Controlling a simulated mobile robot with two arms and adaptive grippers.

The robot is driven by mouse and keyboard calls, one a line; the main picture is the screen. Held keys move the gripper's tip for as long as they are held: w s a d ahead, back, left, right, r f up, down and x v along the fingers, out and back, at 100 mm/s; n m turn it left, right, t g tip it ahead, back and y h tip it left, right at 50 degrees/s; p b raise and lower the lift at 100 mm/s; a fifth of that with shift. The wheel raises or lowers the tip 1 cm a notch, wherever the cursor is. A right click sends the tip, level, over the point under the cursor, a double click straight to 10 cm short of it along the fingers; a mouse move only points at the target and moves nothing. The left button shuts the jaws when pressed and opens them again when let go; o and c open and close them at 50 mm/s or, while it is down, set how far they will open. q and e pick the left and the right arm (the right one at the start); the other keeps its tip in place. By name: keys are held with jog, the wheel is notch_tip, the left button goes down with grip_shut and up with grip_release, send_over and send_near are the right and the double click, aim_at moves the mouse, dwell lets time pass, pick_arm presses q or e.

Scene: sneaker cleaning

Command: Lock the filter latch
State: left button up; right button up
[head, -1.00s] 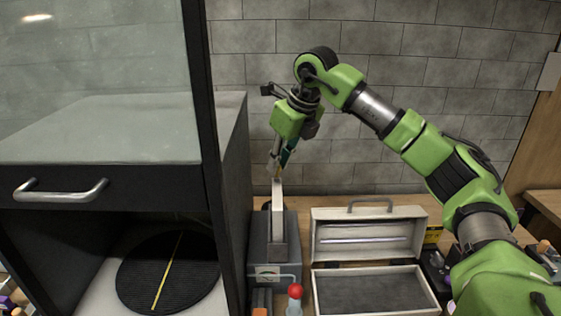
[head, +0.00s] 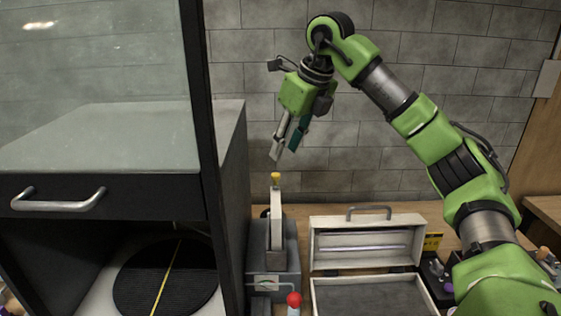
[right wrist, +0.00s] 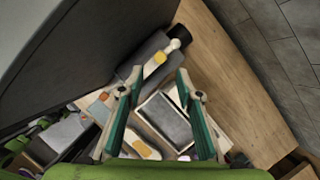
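What looks like the filter latch is an upright pale lever (head: 277,215) with a yellow tip (head: 275,178), on a grey box-shaped unit (head: 259,257) beside the dark cabinet. My right gripper (head: 284,150) hangs above the yellow tip, clear of it. Its fingers are apart and empty, as the right wrist view (right wrist: 158,86) also shows. In that view a yellow part and a pale rounded part lie beyond the fingertips; I cannot tell for certain which belongs to the latch. My left gripper is not in view.
A dark cabinet (head: 228,180) with a glass front and a round black mat (head: 190,285) inside stands at the left. An open metal case (head: 415,245) lies right of the unit. A red ball knob (head: 294,299) stands in front. A tiled wall is behind.

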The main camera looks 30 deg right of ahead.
jog(key=shift+v, duration=1.95)
